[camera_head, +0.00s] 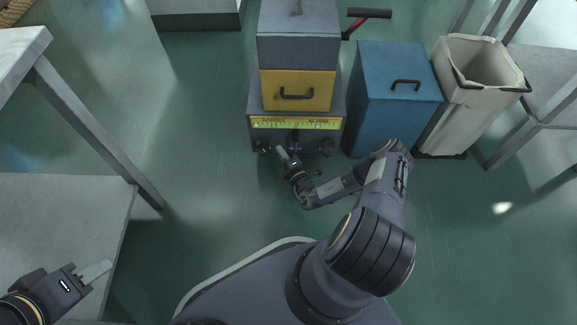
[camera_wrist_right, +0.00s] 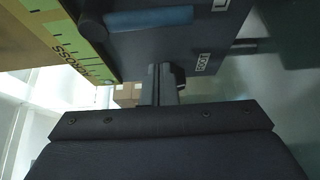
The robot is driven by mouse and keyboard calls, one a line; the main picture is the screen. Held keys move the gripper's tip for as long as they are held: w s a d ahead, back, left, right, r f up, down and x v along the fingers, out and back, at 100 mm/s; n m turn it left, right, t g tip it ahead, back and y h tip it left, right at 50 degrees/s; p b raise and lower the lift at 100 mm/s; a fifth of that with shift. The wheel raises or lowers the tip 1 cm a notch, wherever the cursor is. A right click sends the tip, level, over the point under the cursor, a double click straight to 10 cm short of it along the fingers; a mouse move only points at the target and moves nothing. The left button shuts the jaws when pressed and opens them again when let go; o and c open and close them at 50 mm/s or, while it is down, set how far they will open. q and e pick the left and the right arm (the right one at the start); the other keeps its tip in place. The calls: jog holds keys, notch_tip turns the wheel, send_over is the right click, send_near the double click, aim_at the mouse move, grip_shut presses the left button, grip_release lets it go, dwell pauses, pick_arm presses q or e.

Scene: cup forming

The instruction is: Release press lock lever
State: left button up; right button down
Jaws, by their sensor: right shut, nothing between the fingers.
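The press (camera_head: 297,92) stands at the top centre in the head view, with a grey upper block, a yellow front with a black handle, and a dark base. A blue-gripped lever (camera_wrist_right: 150,18), apparently the lock lever, lies across the dark panel in the right wrist view; a "LOCK" label (camera_wrist_right: 203,62) is beside it. My right gripper (camera_head: 282,154) is at the front of the base, shut and empty. Its fingers (camera_wrist_right: 162,84) point at the panel, apart from the blue grip. My left gripper (camera_head: 97,272) is at the lower left, far from the press; its finger gap is not clear.
A red lever with a black grip (camera_head: 369,14) sticks out at the press's upper right. A blue cabinet (camera_head: 395,105) and a pale bin (camera_head: 462,105) stand to the right. A grey table (camera_head: 65,225) is at left. Green floor (camera_head: 200,150) is clear left of the press.

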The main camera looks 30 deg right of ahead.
aim_at(295, 145)
jog(key=d, duration=0.1)
jog(key=s+d, duration=0.1)
jog(key=d, duration=0.1)
jog(key=shift+s+d+b, duration=0.3)
jog(key=shift+b, duration=0.05)
